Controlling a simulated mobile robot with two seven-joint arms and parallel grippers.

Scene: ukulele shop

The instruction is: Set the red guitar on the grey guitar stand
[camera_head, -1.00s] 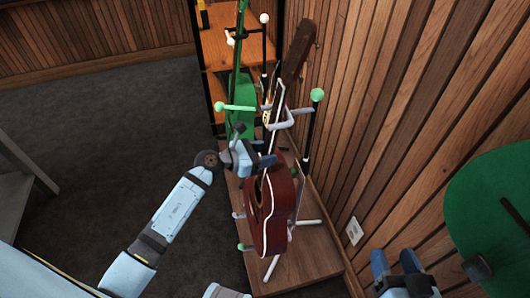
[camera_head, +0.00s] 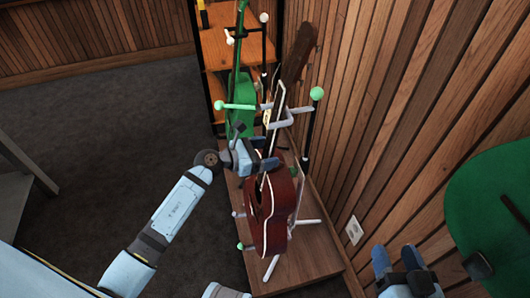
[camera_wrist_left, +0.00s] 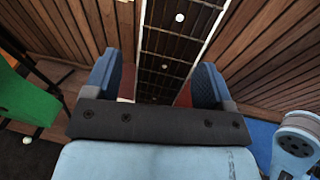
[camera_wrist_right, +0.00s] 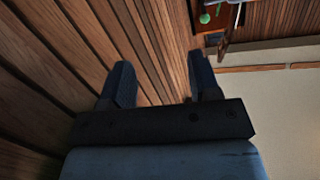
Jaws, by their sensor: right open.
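The red guitar (camera_head: 270,215) stands nearly upright at the grey guitar stand (camera_head: 312,130), its headstock (camera_head: 302,45) by the wooden wall. Its body is low, by the stand's light legs (camera_head: 270,268), and its neck passes near the grey upper yoke (camera_head: 297,116). Exact contact there is hard to tell. My left gripper (camera_head: 268,157) is open around the neck just above the body. In the left wrist view the fretted neck (camera_wrist_left: 172,50) runs between the fingers, with gaps beside it. My right gripper (camera_head: 402,262) is open and empty near the wall.
A green guitar (camera_head: 240,100) hangs or stands behind on another stand. A green instrument (camera_head: 500,215) is at the right. A wooden platform (camera_head: 310,265) lies under the stand, against the slatted wall (camera_head: 400,110). Dark carpet (camera_head: 110,130) is clear at the left.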

